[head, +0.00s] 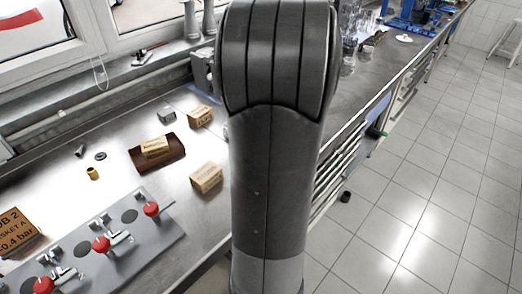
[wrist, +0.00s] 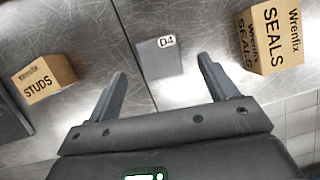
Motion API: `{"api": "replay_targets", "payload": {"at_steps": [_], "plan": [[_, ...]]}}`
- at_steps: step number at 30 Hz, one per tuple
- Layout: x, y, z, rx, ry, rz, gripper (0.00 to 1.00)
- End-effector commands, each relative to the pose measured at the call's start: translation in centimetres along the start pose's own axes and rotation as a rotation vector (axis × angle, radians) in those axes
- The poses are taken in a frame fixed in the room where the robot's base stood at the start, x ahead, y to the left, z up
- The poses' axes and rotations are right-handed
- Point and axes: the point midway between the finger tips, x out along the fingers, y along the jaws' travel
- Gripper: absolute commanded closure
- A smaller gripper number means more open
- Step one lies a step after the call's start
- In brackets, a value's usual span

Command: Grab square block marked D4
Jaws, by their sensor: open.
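The square block marked D4 (wrist: 158,58) is grey with a white label at its upper right corner. It lies on the metal bench in the upper middle of the wrist view. My gripper (wrist: 163,70) is open and empty, its two fingers spread to the left and right of the block in the picture. The block's near part shows between the fingers, and neither finger clearly touches it. In the head view my arm hides the gripper. A small grey block (head: 167,114) shows there at the back, but I cannot tell whether it is D4.
A STUDS box (wrist: 44,80) stands left of the gripper and a SEALS box (wrist: 274,38) close on the right. In the head view, cartons (head: 206,178), a brown tray (head: 172,153) and a fixture with red knobs (head: 120,240) occupy the bench. Floor lies to the right.

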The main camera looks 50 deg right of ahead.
Motion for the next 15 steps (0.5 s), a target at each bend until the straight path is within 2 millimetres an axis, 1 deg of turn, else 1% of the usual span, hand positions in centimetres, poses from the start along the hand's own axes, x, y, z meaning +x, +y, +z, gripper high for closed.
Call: {"api": "replay_targets", "payload": {"at_steps": [6, 9, 12, 15], "plan": [[3.1, 0.1, -0.8, 0.003, 0.003, 0.002, 0.22], [4.2, 0.2, -0.7, 0.000, 0.002, 0.001, 0.22], [4.9, 0.2, -0.7, -0.001, 0.001, 0.002, 0.22], [5.0, 0.2, -0.7, -0.001, 0.000, 0.001, 0.22]]}}
